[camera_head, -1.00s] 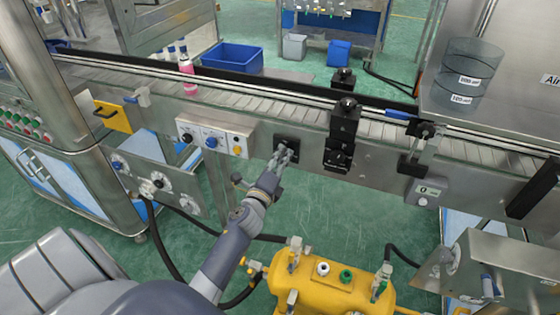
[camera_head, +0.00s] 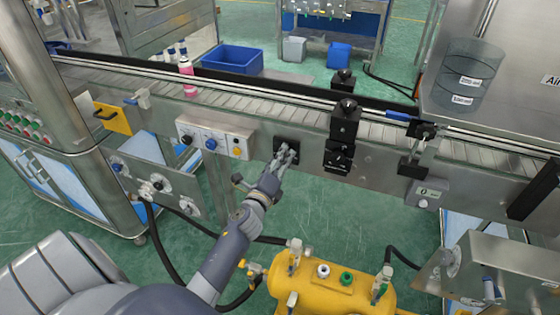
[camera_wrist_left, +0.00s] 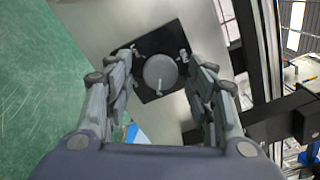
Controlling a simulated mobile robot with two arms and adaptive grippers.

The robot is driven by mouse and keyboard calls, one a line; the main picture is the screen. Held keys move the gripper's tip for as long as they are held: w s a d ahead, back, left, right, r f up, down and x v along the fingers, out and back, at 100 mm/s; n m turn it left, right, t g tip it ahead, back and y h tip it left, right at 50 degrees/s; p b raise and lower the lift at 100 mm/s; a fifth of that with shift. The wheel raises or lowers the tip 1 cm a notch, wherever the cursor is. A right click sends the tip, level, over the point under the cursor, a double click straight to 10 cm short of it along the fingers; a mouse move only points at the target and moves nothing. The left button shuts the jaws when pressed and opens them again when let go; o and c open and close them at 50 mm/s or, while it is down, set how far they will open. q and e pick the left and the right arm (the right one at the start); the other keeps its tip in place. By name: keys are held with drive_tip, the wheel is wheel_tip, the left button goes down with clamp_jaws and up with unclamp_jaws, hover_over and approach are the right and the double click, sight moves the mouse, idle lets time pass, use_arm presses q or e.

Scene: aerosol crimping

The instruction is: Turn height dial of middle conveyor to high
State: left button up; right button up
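The height dial is a round grey knob with a light pointer mark, seen in the left wrist view (camera_wrist_left: 160,73). It sits on a black square plate, which also shows on the conveyor's front side in the head view (camera_head: 288,143). My left gripper (camera_head: 284,156) is in front of the plate and partly covers the dial. In the left wrist view its fingers (camera_wrist_left: 160,64) are spread on both sides of the knob, with a visible gap on each side. The conveyor (camera_head: 385,165) runs across the head view. My right gripper is not in view.
A black clamp block (camera_head: 341,138) stands just right of the plate. A control panel with knobs (camera_head: 214,137) is to the left. A yellow tank with valves (camera_head: 330,292) is below right. A pink bottle (camera_head: 187,77) stands on the conveyor.

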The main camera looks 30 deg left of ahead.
use_arm(q)
drive_tip(key=shift+s, duration=0.1)
drive_tip(key=v, duration=1.2)
idle(0.4)
